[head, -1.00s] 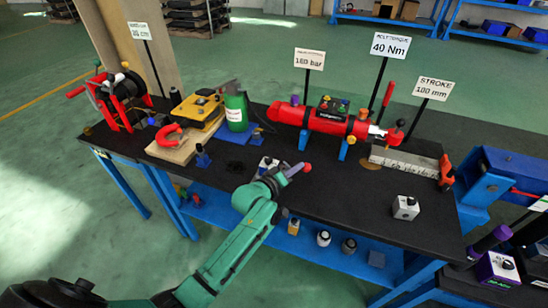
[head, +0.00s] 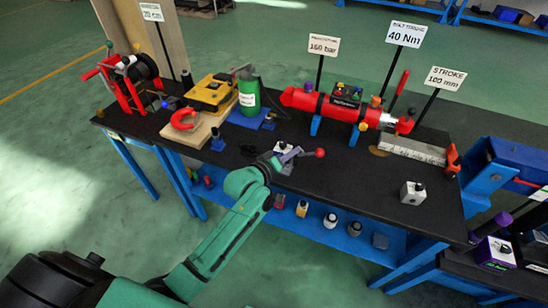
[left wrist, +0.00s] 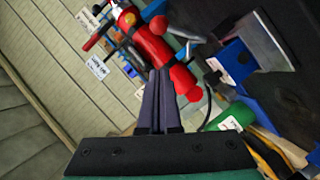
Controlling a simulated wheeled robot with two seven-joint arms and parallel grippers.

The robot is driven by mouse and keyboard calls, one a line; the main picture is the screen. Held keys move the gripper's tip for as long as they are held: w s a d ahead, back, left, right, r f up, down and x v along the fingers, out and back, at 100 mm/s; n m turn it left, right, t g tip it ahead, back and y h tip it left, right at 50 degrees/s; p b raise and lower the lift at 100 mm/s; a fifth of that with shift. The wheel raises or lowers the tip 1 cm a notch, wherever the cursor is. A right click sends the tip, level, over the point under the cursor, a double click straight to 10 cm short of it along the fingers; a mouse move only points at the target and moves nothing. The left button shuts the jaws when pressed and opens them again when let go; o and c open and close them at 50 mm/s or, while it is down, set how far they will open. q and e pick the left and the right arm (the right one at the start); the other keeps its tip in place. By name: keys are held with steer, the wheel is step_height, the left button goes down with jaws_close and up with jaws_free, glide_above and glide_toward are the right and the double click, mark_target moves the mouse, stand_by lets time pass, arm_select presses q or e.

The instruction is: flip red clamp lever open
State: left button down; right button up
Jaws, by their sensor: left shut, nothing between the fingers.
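A red ball-ended lever (head: 320,153) sticks out to the right just past my left gripper, near the front edge of the black bench; I take it for the clamp lever. My left gripper (head: 297,154) is shut and empty, with its fingers pointing at the lever. I cannot tell whether they touch. The lever's base is partly hidden by the gripper. In the left wrist view the shut fingers (left wrist: 160,72) point toward a red cylinder (left wrist: 166,55). My right gripper is not in view.
The red cylinder lies on blue supports at the back, with sign posts behind. A green bottle (head: 249,97) and yellow unit (head: 210,92) stand left. A white box (head: 412,193) stands at right; bench around it is clear.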

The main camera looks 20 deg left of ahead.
arm_select(q)
steer(key=shift+d+v, duration=0.35)
steer(key=shift+v, duration=2.6)
steer(key=s+a+f+m+g+y, duration=0.1)
steer(key=s+a+f+g, duration=0.15)
steer(key=f, duration=0.75)
steer(key=s+a+f+m+g+y, duration=0.15)
steer(key=s+f, duration=0.25)
steer(key=f, duration=0.6)
steer(key=s+a+f+m+g+y, duration=0.1)
steer(key=s+a+f+g+y, duration=0.2)
steer(key=f, duration=0.6)
steer(key=s+a+f+m+g, duration=0.1)
steer(key=s+f, duration=0.4)
steer(key=s, duration=0.5)
steer(key=s+a+f+m+g, duration=0.2)
steer(key=s+f, duration=0.4)
steer(key=s, duration=0.4)
steer(key=s+a+f+m+g, duration=0.2)
steer(key=s+f, duration=0.4)
steer(key=s, duration=0.4)
steer(key=shift+s+f+m+g+b, duration=0.2)
steer(key=shift+m+g+b, duration=0.2)
steer(key=shift+g, duration=0.1)
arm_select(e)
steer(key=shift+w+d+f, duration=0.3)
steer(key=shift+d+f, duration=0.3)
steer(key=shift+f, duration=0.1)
